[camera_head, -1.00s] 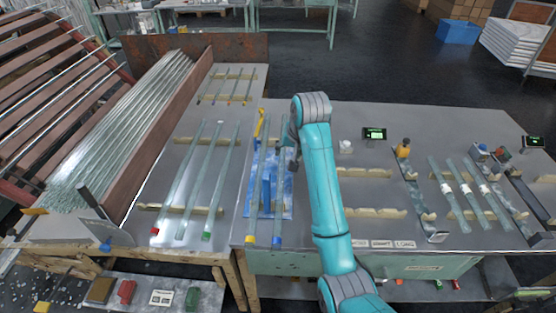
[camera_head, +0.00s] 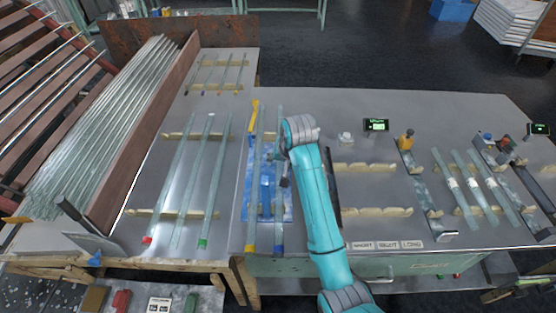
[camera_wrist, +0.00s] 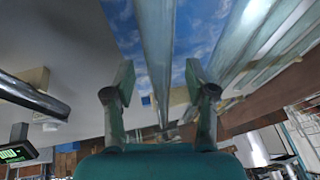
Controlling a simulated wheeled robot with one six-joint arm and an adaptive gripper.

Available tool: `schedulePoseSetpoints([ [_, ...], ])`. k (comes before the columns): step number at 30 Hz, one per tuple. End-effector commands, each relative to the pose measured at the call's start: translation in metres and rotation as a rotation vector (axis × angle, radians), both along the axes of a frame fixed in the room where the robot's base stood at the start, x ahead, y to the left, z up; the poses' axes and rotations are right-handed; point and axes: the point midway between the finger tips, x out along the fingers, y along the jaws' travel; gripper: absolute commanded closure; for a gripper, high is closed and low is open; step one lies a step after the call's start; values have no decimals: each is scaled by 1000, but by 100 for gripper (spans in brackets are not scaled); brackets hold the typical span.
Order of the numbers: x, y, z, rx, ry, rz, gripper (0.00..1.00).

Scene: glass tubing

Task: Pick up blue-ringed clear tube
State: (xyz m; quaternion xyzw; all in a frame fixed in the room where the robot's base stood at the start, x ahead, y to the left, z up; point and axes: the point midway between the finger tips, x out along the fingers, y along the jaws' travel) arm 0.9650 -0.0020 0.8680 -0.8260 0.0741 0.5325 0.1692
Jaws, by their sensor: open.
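The clear tube with a blue end mark (camera_head: 278,246) lies lengthwise at the right of the blue-patterned mat, among several similar tubes. My gripper (camera_head: 284,172) is over that tube's middle in the head view, partly hidden by my arm. In the wrist view my gripper (camera_wrist: 161,88) is open, with its two fingers apart. A clear tube (camera_wrist: 155,45) runs between the fingers in that view and touches neither as far as I can see. Its ring is not clear there. A second tube with a yellow end mark (camera_head: 250,247) lies to the left.
Tubes with red and green ends rest on wooden notched supports (camera_head: 172,213) to the left. A blue upright piece (camera_head: 266,185) stands between the two mat tubes. A small green-lit display (camera_head: 376,125) and more supports (camera_head: 375,212) are to the right.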

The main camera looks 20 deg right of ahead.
Motion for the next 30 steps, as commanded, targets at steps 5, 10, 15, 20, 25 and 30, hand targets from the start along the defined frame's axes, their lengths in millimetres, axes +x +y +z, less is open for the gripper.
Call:
schedulePoseSetpoints([
  [5,0,0,0,0,0,0,57],
  [10,0,0,0,0,0,0,99],
  [15,0,0,0,0,0,0,100],
  [20,0,0,1,0,0,0,100],
  [25,4,0,8,0,0,0,100],
  [30,12,-2,28,0,-2,0,100],
])
